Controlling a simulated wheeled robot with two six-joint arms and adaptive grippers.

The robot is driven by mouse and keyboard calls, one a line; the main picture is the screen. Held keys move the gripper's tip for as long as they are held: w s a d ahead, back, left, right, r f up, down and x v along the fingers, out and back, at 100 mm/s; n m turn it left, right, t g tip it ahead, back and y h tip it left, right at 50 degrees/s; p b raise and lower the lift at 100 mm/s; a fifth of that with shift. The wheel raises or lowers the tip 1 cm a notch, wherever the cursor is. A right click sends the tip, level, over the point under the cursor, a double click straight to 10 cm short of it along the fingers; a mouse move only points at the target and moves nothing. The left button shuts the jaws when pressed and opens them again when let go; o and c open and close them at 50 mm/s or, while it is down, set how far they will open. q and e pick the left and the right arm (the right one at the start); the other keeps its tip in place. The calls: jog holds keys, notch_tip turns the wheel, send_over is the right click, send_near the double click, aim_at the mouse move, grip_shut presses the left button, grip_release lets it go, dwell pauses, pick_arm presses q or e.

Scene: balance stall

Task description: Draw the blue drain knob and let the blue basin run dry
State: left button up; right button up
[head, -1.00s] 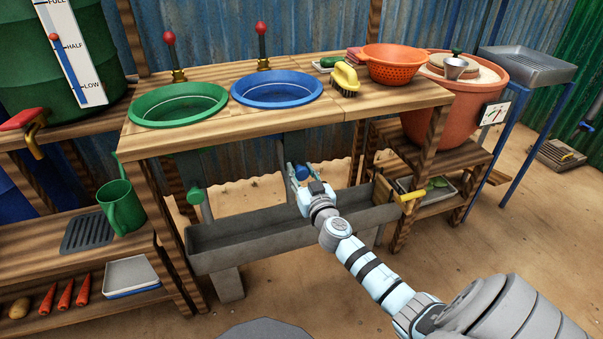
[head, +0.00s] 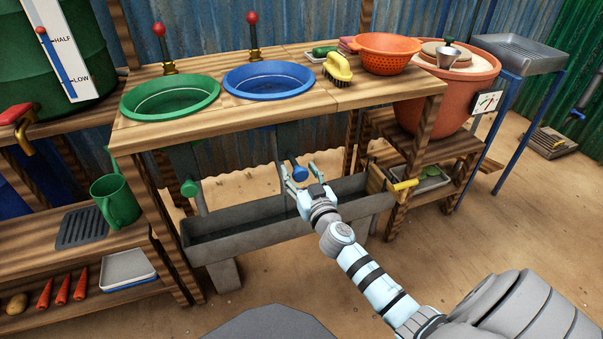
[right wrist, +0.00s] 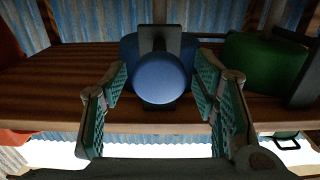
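The blue drain knob (head: 300,173) sits at the front of the drain fitting under the blue basin (head: 268,80), above the grey trough. The basin is set into the wooden counter; I cannot tell how much water is in it. My right gripper (head: 301,175) is open at the knob, one finger to each side. In the right wrist view the round knob (right wrist: 160,78) is centred just beyond the spread fingers (right wrist: 162,100), with visible gaps on both sides. The basin's blue underside (right wrist: 129,50) shows behind it. My left gripper is not in view.
A green basin (head: 170,98) and green knob (head: 190,188) are to the left. The grey trough (head: 240,238) runs below. A brush (head: 337,68) and orange colander (head: 386,54) stand on the counter (head: 300,107).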

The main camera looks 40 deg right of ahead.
jog(key=v, duration=1.2)
